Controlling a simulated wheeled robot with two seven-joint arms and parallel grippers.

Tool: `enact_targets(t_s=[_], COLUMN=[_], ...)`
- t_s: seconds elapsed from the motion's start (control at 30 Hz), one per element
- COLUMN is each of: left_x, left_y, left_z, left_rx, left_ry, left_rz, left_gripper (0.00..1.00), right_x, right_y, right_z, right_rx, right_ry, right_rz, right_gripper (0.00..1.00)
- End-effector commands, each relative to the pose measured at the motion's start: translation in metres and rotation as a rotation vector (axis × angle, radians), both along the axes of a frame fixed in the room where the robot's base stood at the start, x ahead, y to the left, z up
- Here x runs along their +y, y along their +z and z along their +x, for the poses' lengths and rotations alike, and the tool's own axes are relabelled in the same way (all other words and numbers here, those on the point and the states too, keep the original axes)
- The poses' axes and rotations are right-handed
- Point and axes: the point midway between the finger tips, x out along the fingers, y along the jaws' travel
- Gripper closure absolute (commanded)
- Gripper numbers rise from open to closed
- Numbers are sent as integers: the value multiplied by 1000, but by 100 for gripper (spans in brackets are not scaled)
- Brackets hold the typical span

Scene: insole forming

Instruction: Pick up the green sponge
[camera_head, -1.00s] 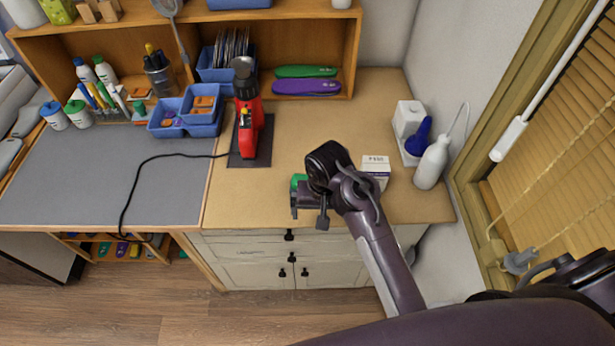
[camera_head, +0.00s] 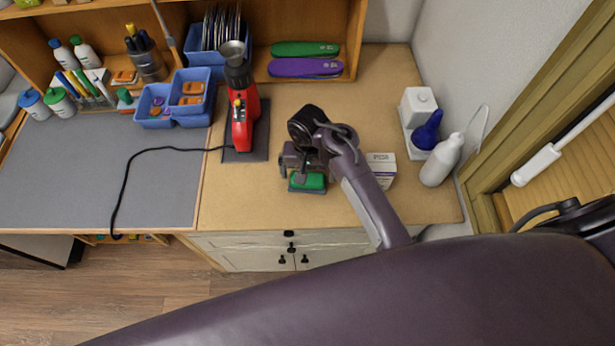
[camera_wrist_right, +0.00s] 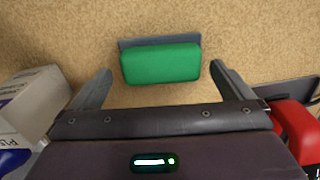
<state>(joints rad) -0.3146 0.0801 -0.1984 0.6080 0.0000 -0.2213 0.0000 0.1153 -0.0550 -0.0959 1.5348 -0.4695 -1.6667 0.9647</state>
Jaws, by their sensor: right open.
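The green sponge (camera_head: 307,181) lies on the tan worktop near its front edge, on a thin dark grey base. In the right wrist view the sponge (camera_wrist_right: 161,64) sits just beyond and between my fingertips. My right gripper (camera_head: 304,172) is over the worktop at the sponge, its jaws partly hidden by the wrist in the head view. In the right wrist view its two fingers (camera_wrist_right: 157,78) are spread apart with nothing between them but worktop and the sponge's near side. My left gripper is not in view.
A red machine (camera_head: 243,118) on a dark mat stands left of my right gripper. A white box (camera_head: 381,170) stands close on its right. A white bottle (camera_head: 441,160) and blue bottle (camera_head: 428,130) are farther right. Blue bins (camera_head: 188,98) and a shelf with insoles (camera_head: 305,68) are behind.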

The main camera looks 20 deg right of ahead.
Motion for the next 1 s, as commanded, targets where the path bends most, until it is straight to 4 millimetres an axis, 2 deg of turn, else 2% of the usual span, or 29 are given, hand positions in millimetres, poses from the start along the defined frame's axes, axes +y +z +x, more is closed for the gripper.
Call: enact_targets(t_s=[0.03, 0.2, 0.37, 0.47, 0.7, 1.0], left_x=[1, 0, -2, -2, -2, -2], left_y=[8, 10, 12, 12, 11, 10], left_z=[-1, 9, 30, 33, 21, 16], left_rx=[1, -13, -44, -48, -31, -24], left_ry=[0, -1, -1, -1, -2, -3], left_rz=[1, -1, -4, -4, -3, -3], left_gripper=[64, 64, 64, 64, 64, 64], right_x=[-1, 0, 0, 0, 0, 1], right_y=[-4, -25, -29, -29, -29, -27], right_z=[0, 1, 1, 1, 1, 2], right_rx=[3, -1, -2, -2, -2, -2], right_ry=[1, -1, -1, -1, -1, -1], right_rz=[-3, -2, -1, -1, -1, 0], right_gripper=[0, 0, 0, 0, 30, 32])
